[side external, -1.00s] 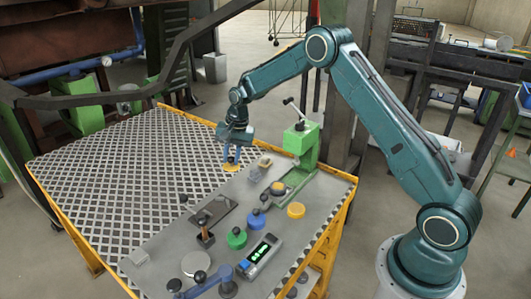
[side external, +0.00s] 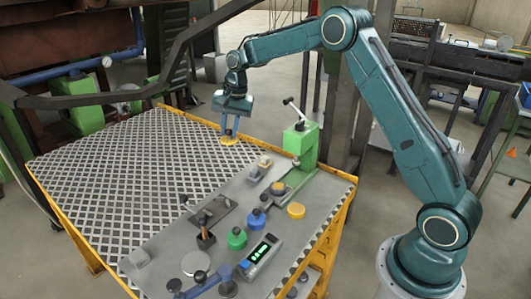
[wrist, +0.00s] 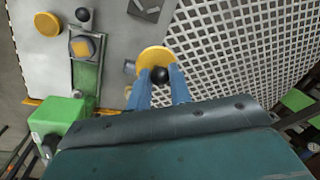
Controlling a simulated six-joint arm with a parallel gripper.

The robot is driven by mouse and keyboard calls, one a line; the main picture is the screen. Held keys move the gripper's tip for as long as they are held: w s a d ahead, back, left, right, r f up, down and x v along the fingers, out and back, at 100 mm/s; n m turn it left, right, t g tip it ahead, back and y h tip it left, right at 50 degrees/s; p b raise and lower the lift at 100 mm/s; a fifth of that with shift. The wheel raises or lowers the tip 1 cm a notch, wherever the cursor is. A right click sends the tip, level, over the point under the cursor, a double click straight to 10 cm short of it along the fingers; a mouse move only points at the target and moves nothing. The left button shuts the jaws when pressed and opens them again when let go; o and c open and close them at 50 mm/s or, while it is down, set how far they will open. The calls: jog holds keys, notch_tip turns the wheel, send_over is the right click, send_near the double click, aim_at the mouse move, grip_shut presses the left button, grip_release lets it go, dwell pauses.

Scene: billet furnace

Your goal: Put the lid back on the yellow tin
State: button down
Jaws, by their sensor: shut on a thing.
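My gripper (side external: 230,132), with blue fingers, is shut on the black knob (wrist: 160,75) of a yellow lid. The round yellow lid (side external: 229,141) hangs below the fingers, above the grated table near the edge of the grey plate. It also shows in the wrist view (wrist: 153,58), partly covered by the knob and fingers. The yellow tin (side external: 296,210) stands on the grey plate near the right edge, with no knob showing on top. It also shows at the top left of the wrist view (wrist: 47,23), away from the lid.
A green lever press (side external: 303,147) stands behind the yellow tin. A blue tin (side external: 256,218) and a green tin (side external: 237,238), both with dark knobs, stand left of it. A meter (side external: 260,256) lies in front. The grated table (side external: 110,175) at left is clear.

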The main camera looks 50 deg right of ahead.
dwell(0.3)
jog(key=shift+s+d+f, duration=0.35)
jog(key=shift+s+f, duration=0.2)
jog(key=shift+s, duration=0.05)
jog(key=s+d+f, duration=0.1)
jog(key=s+f, duration=0.4)
jog(key=s, duration=0.5)
jog(key=s+d+f, duration=0.2)
jog(key=s+f, duration=0.3)
jog(key=s, duration=0.6)
jog(key=shift+s, duration=0.15)
jog(key=shift+f, duration=0.2)
jog(key=shift+f, duration=2.95)
jog(key=shift+f, duration=0.2)
